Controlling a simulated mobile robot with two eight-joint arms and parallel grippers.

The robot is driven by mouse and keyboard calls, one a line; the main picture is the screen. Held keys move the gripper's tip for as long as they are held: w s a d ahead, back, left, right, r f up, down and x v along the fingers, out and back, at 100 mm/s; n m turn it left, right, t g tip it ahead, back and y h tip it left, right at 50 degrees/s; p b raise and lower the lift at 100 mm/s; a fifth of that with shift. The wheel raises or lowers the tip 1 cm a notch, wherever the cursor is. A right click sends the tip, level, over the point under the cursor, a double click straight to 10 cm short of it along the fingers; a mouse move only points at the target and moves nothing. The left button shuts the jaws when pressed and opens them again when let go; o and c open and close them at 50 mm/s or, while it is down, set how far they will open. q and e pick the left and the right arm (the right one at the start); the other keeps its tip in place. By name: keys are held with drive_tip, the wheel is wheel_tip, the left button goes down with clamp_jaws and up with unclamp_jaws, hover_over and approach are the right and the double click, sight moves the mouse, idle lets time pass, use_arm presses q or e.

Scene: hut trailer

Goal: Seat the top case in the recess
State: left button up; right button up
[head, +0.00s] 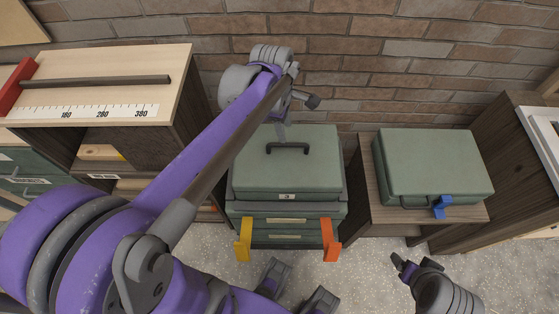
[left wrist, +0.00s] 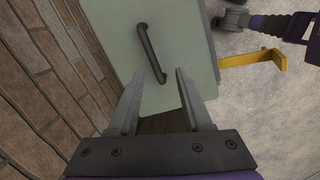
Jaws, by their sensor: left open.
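A green case (head: 315,150) with a dark top handle (head: 288,147) lies flat on a green drawer stack (head: 288,220). A rim shows around its lower edge; whether it sits fully down there I cannot tell. My left gripper (head: 282,132) is above the case's back part, fingers downward. In the left wrist view its jaws (left wrist: 156,85) are open and empty, with the case lid (left wrist: 185,40) and handle (left wrist: 150,53) beyond the fingertips.
Yellow (head: 243,240) and orange (head: 331,240) brackets stick out at the stack's front. Another green case (head: 430,160) with a blue latch (head: 441,207) lies on a wooden cabinet (head: 375,205) at right. A brick wall (head: 400,60) stands close behind. A workbench (head: 110,70) is at left.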

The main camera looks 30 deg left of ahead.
use_arm(q)
drive_tip(key=s+d+f+m+t, duration=0.2)
drive_tip(key=s+d+m, duration=0.1)
drive_tip(key=s+m, duration=0.4)
drive_tip(key=s+d+f+m+t+y, duration=0.1)
drive_tip(key=s+d+f+m, duration=0.2)
drive_tip(key=s+m, duration=0.4)
drive_tip(key=m, duration=0.7)
drive_tip(key=shift+s+d+t, duration=0.15)
drive_tip(key=shift+d+t, duration=0.15)
drive_tip(key=shift+t, duration=0.1)
drive_tip(key=shift+r, duration=0.1)
